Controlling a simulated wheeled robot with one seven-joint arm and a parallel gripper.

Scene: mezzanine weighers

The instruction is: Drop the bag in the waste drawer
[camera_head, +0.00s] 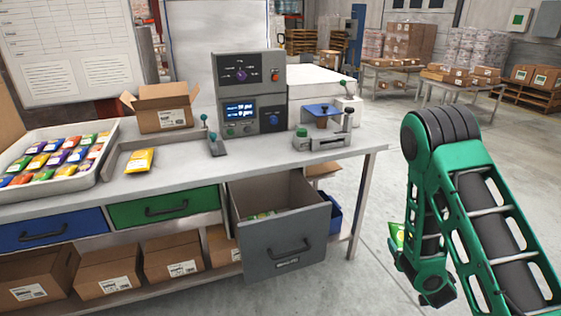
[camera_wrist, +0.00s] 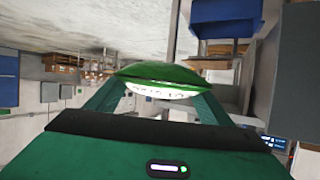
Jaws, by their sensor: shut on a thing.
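A green bag (camera_head: 396,236) shows partly behind my gripper (camera_head: 412,262) in the head view, to the right of the bench and above the floor. In the wrist view the green bag (camera_wrist: 172,76) sits between the fingers of my gripper (camera_wrist: 155,98), which is shut on it. The grey waste drawer (camera_head: 284,236) under the bench is pulled open.
A blue bin (camera_head: 334,214) stands behind the drawer's right side, near the bench leg (camera_head: 362,205). A blue drawer (camera_head: 50,230) and a green drawer (camera_head: 165,207) are closed. A yellow packet (camera_head: 139,160) and a tray (camera_head: 98,160) of several packets lie on the bench. Floor right of it is clear.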

